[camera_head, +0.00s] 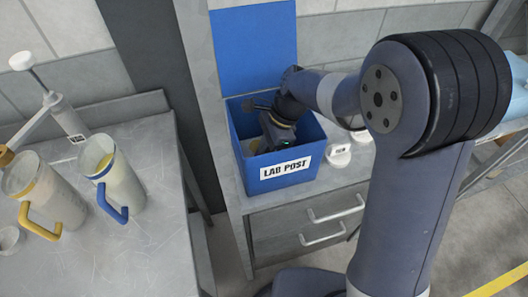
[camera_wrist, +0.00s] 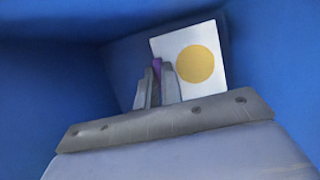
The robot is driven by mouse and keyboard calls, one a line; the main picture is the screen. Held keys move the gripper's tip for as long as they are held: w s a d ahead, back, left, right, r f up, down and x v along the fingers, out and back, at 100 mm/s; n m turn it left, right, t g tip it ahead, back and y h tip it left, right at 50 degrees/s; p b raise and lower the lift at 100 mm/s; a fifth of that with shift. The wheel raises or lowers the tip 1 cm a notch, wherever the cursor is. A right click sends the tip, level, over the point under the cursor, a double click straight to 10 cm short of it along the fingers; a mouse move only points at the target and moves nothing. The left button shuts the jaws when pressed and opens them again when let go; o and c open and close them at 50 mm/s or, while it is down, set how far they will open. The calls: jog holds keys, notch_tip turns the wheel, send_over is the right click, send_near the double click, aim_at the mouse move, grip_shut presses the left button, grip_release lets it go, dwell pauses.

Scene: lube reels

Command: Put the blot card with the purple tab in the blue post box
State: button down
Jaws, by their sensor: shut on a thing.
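The blue post box (camera_head: 279,180), labelled LAB POST, stands open on a grey bench with its blue lid raised behind it. My arm reaches down into it, and my gripper is inside the box; its fingertips are hidden in the head view. In the wrist view my gripper (camera_wrist: 158,84) is shut on the purple tab (camera_wrist: 156,66) of the blot card (camera_wrist: 214,48). The card is white with a round yellow-ochre blot and sits tilted, with blue box walls around it. I cannot tell whether the card touches the box floor.
A left bench (camera_head: 90,245) holds two jugs, one with a yellow handle (camera_head: 42,225) and one with a blue handle (camera_head: 113,203), and a pump dispenser (camera_head: 62,113). Small white containers (camera_head: 339,155) stand right of the box. Drawers with handles (camera_head: 338,208) are below.

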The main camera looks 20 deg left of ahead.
jog(key=shift+f, duration=0.95)
jog(key=shift+f, duration=0.15)
jog(key=c, duration=1.6)
grip_release()
jog(key=shift+o, duration=0.2)
jog(key=v, duration=1.2)
jog(key=shift+w, duration=0.1)
